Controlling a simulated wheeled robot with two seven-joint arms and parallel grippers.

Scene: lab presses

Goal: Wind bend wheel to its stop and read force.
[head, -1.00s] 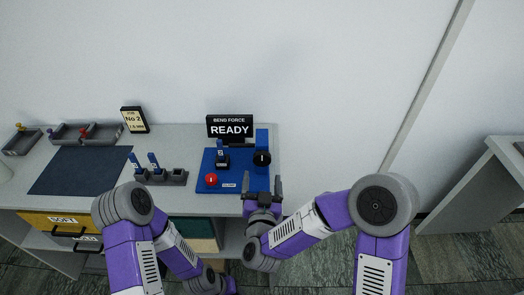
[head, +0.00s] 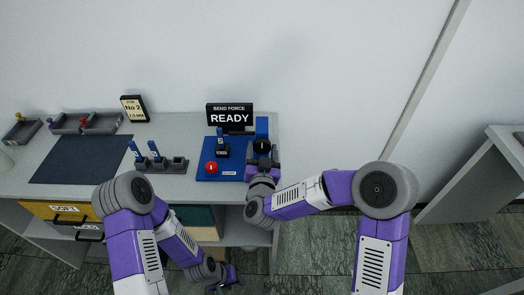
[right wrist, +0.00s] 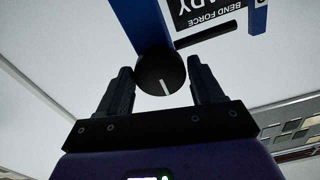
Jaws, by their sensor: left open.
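The bend wheel (head: 262,146) is a small black knob on a blue upright at the right of the blue press base (head: 204,175). In the right wrist view the wheel (right wrist: 158,80) shows a white index line. My right gripper (head: 264,158) is open, with its fingers on either side of the wheel; I cannot tell whether they touch it. The display (head: 230,116) reads "BEND FORCE READY", with no number. A blue specimen (head: 220,134) stands in a black holder on the base. My left gripper (head: 233,278) is open, low in front of the bench.
A red button (head: 211,167) sits at the base's front left. A grey rack (head: 160,167) with two blue specimens stands left of the press. A dark mat (head: 82,158), grey trays (head: 88,123) and a "No 2" sign (head: 134,108) are farther left.

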